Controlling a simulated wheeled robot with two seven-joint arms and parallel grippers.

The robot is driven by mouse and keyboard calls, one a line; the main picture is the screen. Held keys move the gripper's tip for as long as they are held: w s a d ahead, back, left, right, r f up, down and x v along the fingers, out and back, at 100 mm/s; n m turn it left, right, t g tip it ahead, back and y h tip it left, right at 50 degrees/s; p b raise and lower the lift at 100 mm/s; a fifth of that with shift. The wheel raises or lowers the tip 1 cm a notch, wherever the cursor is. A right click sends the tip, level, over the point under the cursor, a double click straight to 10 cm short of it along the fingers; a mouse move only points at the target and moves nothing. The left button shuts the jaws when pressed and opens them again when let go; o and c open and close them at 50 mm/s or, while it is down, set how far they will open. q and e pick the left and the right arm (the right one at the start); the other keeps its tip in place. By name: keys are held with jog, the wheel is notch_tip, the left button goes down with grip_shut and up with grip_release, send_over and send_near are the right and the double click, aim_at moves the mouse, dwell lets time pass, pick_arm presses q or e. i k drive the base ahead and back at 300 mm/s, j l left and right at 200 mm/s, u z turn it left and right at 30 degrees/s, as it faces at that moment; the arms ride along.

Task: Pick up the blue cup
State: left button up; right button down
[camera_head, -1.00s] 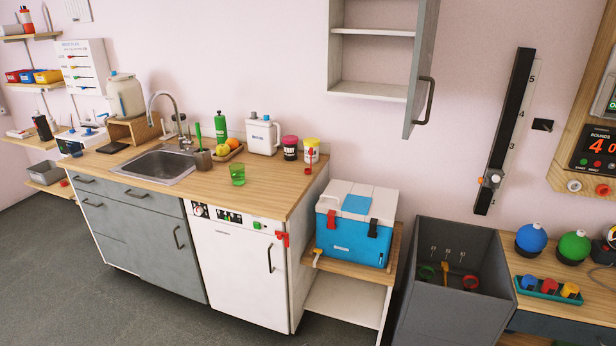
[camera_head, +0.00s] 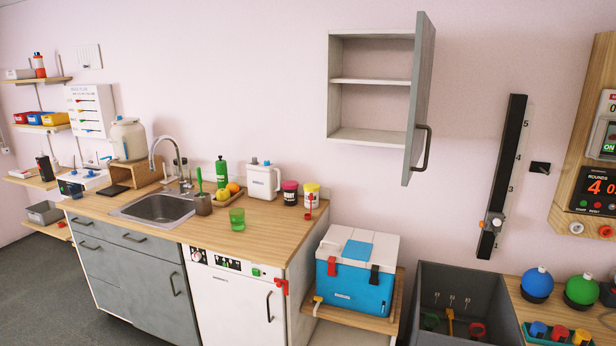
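I see no clear blue cup in the head view. A green cup (camera_head: 237,219) stands upright on the wooden counter (camera_head: 262,232), to the right of the sink. A small blue piece (camera_head: 537,329) sits with a red and a yellow one in a teal tray (camera_head: 530,339) at the bottom right; I cannot tell whether these are cups. Neither of my grippers is in view.
An open wall cabinet (camera_head: 370,135) with empty shelves hangs above, its grey door (camera_head: 417,110) swung outward. A blue and white cooler (camera_head: 357,270) stands right of the counter, beside a dark grey bin (camera_head: 460,272). The counter around the green cup is mostly clear.

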aim_at(76, 191)
jog(key=i+l+z, duration=0.1)
jog(key=i+l, duration=1.3)
jog(key=i, duration=0.2)
jog(key=u, duration=1.9)
jog(key=i+j+z, duration=0.15)
jog(key=i+j, duration=0.5)
jog(key=i+l, duration=0.05)
jog(key=i, duration=0.05)
